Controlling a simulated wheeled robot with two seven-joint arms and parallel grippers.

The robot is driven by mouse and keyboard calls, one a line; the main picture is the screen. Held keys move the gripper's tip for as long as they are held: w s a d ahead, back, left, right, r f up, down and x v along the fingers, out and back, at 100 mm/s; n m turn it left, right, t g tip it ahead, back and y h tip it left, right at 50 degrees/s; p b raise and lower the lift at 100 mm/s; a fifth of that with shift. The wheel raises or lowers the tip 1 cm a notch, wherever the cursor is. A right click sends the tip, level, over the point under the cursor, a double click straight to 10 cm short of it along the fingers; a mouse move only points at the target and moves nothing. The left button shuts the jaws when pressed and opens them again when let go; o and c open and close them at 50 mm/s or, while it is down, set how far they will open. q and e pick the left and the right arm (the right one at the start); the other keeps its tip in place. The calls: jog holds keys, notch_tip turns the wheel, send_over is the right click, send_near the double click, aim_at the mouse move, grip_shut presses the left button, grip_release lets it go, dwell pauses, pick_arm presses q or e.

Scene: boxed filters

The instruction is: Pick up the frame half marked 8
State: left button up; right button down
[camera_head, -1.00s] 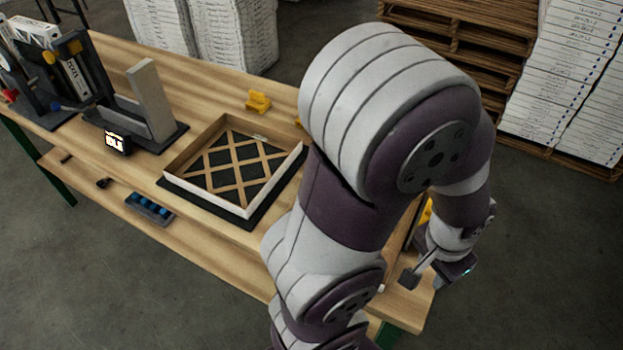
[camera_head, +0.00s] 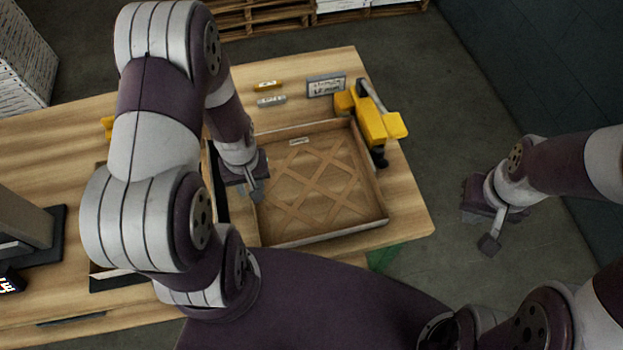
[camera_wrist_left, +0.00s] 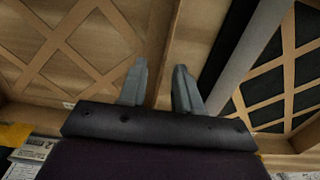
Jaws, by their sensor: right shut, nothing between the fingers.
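A shallow wooden frame half (camera_head: 385,216) with a lattice inside lies on the right part of the table. A small label (camera_head: 299,141) sits by its far wall; its mark is too small to read. My left gripper (camera_head: 257,194) is at this frame's left wall. In the left wrist view, the left gripper (camera_wrist_left: 160,88) has its fingers apart, one on either side of a wooden wall (camera_wrist_left: 168,50); I cannot tell whether they touch it. My right gripper (camera_head: 489,243) is shut and empty, right of the table over the floor.
A second lattice frame (camera_wrist_left: 290,85) on a dark base is beside the first, mostly hidden by my left arm in the head view. A yellow tool (camera_head: 370,118) stands at the right frame's far corner. A small sign (camera_head: 326,85) and yellow block (camera_head: 268,85) lie behind.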

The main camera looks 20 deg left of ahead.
pick_arm(q)
jog(key=f, duration=0.2)
jog(key=shift+s+a+f, duration=0.15)
jog(key=shift+a+f, duration=0.05)
jog(key=shift+f, duration=0.15)
jog(key=shift+d, duration=0.1)
jog(key=shift+c, duration=0.9)
grip_shut()
jog(key=shift+r, duration=0.15)
